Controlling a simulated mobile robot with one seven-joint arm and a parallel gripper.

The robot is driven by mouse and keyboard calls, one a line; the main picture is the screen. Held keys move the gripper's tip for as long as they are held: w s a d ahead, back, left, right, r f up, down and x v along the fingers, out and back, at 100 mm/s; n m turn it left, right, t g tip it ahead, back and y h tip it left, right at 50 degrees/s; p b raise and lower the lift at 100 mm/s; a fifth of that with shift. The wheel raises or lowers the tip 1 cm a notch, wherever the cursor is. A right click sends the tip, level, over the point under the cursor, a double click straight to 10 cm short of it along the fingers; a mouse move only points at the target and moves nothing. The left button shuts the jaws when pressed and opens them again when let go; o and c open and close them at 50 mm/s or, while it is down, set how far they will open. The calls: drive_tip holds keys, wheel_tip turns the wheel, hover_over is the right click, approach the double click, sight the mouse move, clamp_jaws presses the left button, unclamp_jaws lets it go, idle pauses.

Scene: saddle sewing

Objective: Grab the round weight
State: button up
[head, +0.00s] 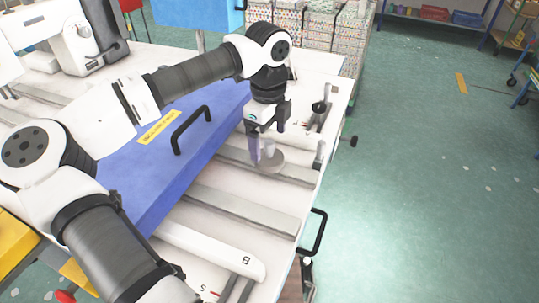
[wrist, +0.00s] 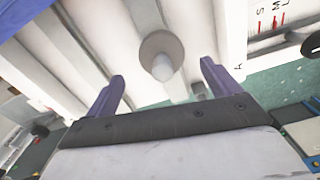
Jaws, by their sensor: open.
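The round weight (wrist: 155,45) is a grey disc with a pale upright knob (wrist: 162,70) at its centre. In the wrist view it lies between and beyond my two open purple fingers. My gripper (wrist: 162,85) is open and empty, with clear space on both sides of the knob. In the head view the round weight (head: 272,163) rests on the grey rails of the white table, and my gripper (head: 260,152) points down right at it. The fingers partly hide the knob there, and I cannot tell whether they touch it.
A blue block with a black handle (head: 192,130) lies left of my gripper. Long grey rails (head: 245,210) cross the white table. A lever clamp (head: 320,108) stands behind to the right, and a black handle (head: 314,232) sticks out at the table's right edge. Green floor lies open beyond.

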sight(269, 141)
drive_tip(key=shift+w+d+f+p, duration=0.1)
drive_tip(key=shift+f+p, duration=0.25)
drive_tip(key=shift+f, duration=0.85)
drive_tip(key=shift+w+f+p, duration=0.1)
drive_tip(key=shift+f+p, duration=0.2)
drive_tip(key=shift+f, duration=0.85)
drive_tip(key=shift+r, duration=0.1)
drive_tip(key=c, duration=1.6)
